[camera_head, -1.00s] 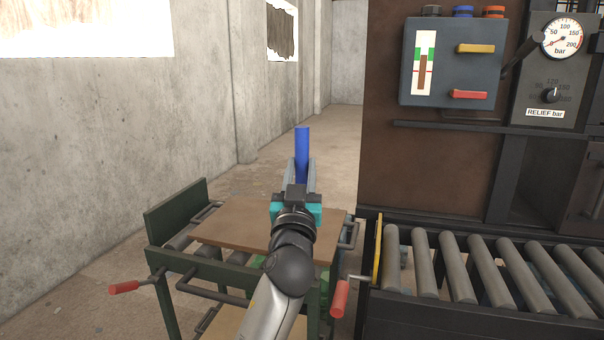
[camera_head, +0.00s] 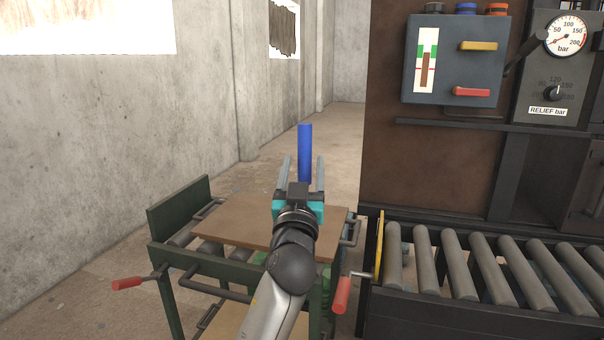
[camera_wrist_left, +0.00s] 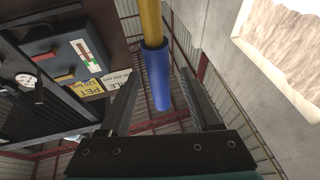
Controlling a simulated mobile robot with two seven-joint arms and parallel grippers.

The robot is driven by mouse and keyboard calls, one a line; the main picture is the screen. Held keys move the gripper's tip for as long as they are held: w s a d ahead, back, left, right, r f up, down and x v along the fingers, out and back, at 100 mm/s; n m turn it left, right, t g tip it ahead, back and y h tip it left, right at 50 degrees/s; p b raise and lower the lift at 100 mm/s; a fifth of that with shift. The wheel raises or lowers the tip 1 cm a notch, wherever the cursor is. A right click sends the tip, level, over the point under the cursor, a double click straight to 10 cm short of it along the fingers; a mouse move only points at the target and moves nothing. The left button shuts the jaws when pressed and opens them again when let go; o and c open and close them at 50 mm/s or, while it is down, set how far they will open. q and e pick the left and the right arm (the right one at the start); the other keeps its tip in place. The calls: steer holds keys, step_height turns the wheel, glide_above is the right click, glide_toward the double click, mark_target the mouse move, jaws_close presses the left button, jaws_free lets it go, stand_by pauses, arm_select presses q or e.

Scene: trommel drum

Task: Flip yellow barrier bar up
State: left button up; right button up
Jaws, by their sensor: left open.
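The yellow barrier bar (camera_wrist_left: 150,22) shows in the left wrist view, with a blue grip (camera_wrist_left: 157,78) on its end. In the head view the blue grip (camera_head: 304,150) stands upright above the cart; the yellow part below it is hidden behind my left gripper (camera_head: 304,160). My left gripper is open. Its two fingers stand apart on either side of the blue grip, with gaps showing. In the left wrist view the fingers (camera_wrist_left: 163,92) also flank the blue grip. My right gripper is not in view.
A green roller cart (camera_head: 180,207) with a brown board (camera_head: 230,225) stands below my left arm. A roller conveyor (camera_head: 480,265) with a yellow strip (camera_head: 378,247) is at right. A grey control box (camera_head: 440,85) and a gauge (camera_head: 566,37) are above it. Floor behind the cart is clear.

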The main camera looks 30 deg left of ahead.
arm_select(q)
steer(key=shift+s+d+f, duration=0.25)
steer(key=shift+s+f, duration=0.05)
steer(key=shift+s, duration=0.15)
steer(key=b+v, duration=0.4)
steer(key=v, duration=1)
steer(key=shift+b, duration=0.35)
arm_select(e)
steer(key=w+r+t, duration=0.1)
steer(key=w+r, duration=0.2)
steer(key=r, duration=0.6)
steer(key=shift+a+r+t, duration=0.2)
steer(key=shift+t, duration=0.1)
arm_select(q)
steer(key=shift+s+r, duration=0.1)
